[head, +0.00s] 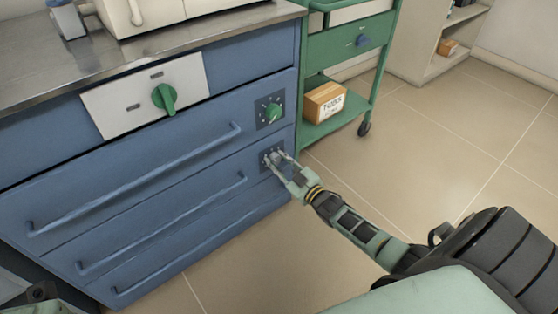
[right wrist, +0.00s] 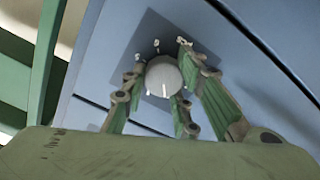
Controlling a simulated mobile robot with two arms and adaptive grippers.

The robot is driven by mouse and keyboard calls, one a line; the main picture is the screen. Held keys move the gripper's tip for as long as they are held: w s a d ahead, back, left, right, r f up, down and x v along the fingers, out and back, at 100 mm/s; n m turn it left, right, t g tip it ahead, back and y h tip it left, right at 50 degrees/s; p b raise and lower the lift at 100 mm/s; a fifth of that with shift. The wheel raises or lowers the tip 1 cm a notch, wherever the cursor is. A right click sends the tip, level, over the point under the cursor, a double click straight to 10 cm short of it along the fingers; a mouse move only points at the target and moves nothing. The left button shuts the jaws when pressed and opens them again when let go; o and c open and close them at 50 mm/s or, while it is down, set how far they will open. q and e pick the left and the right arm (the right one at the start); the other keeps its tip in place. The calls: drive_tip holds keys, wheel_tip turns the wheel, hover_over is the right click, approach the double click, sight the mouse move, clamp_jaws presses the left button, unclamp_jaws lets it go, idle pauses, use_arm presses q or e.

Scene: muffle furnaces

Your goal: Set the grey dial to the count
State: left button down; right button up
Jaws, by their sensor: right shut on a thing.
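The grey dial (right wrist: 163,77) sits on a dark square plate (right wrist: 150,42) on the blue cabinet front. In the head view the grey dial (head: 274,157) is low on the cabinet's right side, partly hidden by my gripper. My right gripper (head: 279,160) is shut on it; in the right wrist view its fingers (right wrist: 160,90) stand on both sides of the knob. A white mark shows on the dial's face, and several small white marks lie around it on the plate. I cannot read the count anywhere. My left gripper is not in view.
A green dial (head: 272,111) is just above on the same cabinet, and a larger green knob (head: 165,97) is on a white panel. Long drawer handles (head: 140,180) stick out to the left. A green cart (head: 335,125) with a cardboard box (head: 323,101) stands close behind.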

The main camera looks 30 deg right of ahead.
drive_tip(key=m, duration=0.2)
drive_tip(key=d+m, duration=0.1)
drive_tip(key=shift+w+r+m, duration=0.2)
drive_tip(key=shift+r+m, duration=0.05)
drive_tip(key=shift+m, duration=0.05)
drive_tip(key=shift+f+m, duration=0.15)
drive_tip(key=shift+m, duration=1.65)
drive_tip(key=shift+f, duration=0.1)
drive_tip(key=shift+s, duration=0.1)
drive_tip(key=o, duration=0.8)
drive_tip(key=shift+o, duration=1.1)
drive_tip(key=shift+f, duration=0.1)
drive_tip(key=shift+a, duration=0.2)
